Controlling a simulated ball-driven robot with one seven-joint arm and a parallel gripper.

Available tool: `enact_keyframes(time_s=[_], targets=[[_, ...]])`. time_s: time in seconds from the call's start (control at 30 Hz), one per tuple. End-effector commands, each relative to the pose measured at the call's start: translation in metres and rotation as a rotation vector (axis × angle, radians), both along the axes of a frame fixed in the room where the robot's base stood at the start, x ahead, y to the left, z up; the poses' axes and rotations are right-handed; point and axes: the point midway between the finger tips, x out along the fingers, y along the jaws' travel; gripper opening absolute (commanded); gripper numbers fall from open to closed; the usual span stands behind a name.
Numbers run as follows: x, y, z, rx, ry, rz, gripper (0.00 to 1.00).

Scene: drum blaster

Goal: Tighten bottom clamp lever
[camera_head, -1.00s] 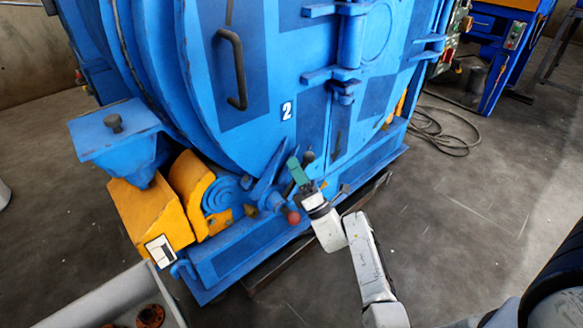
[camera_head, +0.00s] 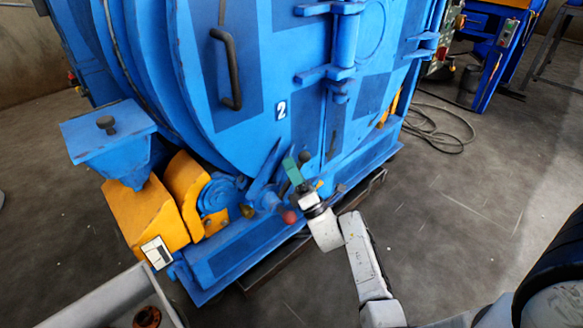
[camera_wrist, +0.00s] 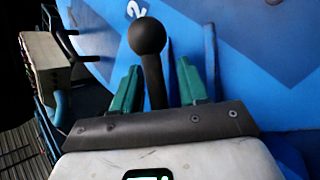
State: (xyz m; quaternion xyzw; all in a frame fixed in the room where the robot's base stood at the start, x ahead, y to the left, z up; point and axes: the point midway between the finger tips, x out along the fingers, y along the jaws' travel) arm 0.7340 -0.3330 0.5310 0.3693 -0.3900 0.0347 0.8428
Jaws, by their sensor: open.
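A dark lever with a round ball knob (camera_wrist: 147,37) stands upright in the wrist view, its shaft between my two green fingers. I take it as the clamp lever; its knob (camera_head: 305,157) shows beside my gripper at the bottom of the blue drum door in the head view. My gripper (camera_wrist: 158,88) is open, with a finger on each side of the shaft and visible gaps to both. The knob rises past the fingertips. In the head view, my gripper (camera_head: 292,171) is at the lower door edge and partly hides the lever's lower part.
A red ball knob (camera_head: 289,217) sits just below and left of my gripper. The blue drum machine (camera_head: 240,150) fills the middle, with a yellow guard (camera_head: 145,215) at left. A grey bin (camera_head: 100,303) stands at lower left. Open floor (camera_head: 450,220) lies to the right.

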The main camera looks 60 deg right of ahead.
Motion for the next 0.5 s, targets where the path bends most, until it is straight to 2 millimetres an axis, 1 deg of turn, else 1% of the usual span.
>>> enact_keyframes(time_s=[0.17,0.5], targets=[[-0.011,0.003,-0.011,0.003,0.003,-0.002,0.43],[-0.055,0.017,-0.055,0.004,0.004,-0.003,0.43]])
